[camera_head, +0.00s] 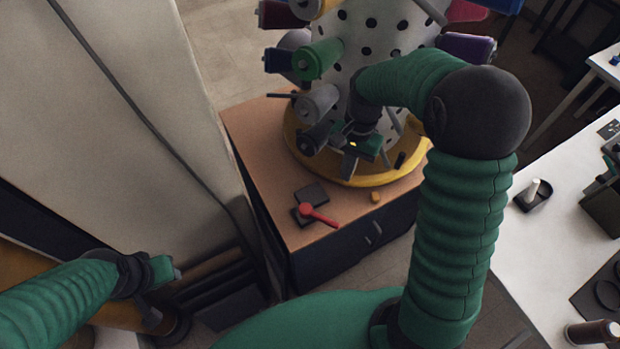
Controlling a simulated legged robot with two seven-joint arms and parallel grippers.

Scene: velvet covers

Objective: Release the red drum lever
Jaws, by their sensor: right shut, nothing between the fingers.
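The red lever (318,214) sits on a dark base plate (310,194) at the near edge of the wooden cabinet top, its arm pointing to the lower right. The perforated drum (372,45) stands behind it on a round yellow base (350,178). My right gripper (360,165) is shut and empty beside the lower part of the drum, above the yellow base and apart from the lever. My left gripper (172,272) is at the lower left, far from the lever; its fingers are too small to read.
Coloured spools, among them a green one (318,60), stick out from the drum around my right gripper. A small yellow piece (376,197) lies near the cabinet edge. A pale panel (120,110) stands left of the cabinet. A white table (545,250) is at right.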

